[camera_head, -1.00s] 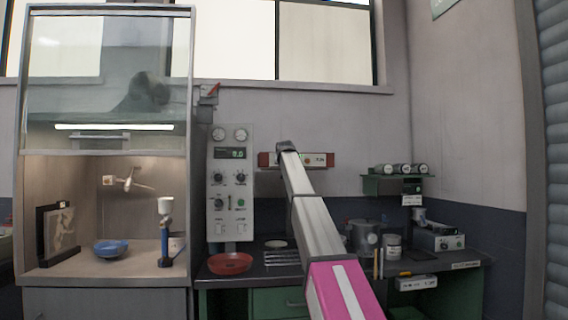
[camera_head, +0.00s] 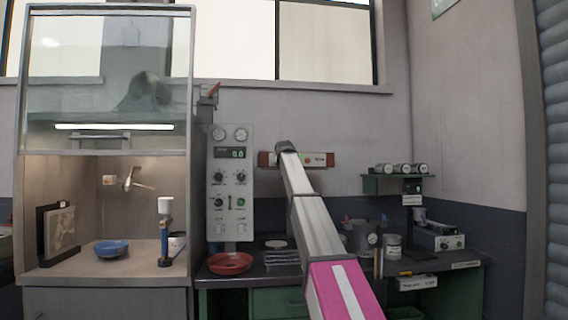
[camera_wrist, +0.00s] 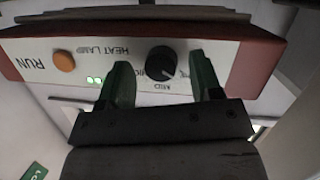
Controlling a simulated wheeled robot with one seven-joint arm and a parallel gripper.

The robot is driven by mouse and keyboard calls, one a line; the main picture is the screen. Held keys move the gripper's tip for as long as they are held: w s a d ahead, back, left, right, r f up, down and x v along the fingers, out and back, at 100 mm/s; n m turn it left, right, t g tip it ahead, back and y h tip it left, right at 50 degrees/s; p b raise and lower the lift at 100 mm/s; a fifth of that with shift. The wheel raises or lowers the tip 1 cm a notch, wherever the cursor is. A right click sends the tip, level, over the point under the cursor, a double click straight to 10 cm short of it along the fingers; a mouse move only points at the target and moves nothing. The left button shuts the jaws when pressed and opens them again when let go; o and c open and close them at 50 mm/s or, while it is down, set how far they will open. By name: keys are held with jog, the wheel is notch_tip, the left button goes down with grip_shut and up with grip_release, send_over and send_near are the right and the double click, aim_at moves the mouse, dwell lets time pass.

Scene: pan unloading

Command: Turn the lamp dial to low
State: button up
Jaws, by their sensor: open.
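The heat lamp panel (camera_wrist: 215,43) is a white face with red-brown ends, seen upside down in the wrist view. Its black dial (camera_wrist: 161,60) has a pale pointer mark, with a "MID" label beside it. My gripper (camera_wrist: 160,72) is open, its two green fingers on either side of the dial area, with no visible grip on it. An orange RUN button (camera_wrist: 64,61) and small green lights sit to the left. In the head view the lamp unit (camera_head: 268,159) is on the back wall, its middle partly hidden by my arm. The dial's other labels are partly covered by the fingers.
A grey control panel (camera_head: 230,190) with knobs stands left of the lamp. A red bowl (camera_head: 230,264) and a wire rack (camera_head: 283,261) are on the dark bench below. A metal pot (camera_head: 358,238) and a can (camera_head: 392,246) stand to the right.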

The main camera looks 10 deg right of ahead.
jog(key=shift+s, duration=0.1)
jog(key=v, duration=1)
jog(key=shift+s, duration=0.3)
jog(key=shift+a+r, duration=0.1)
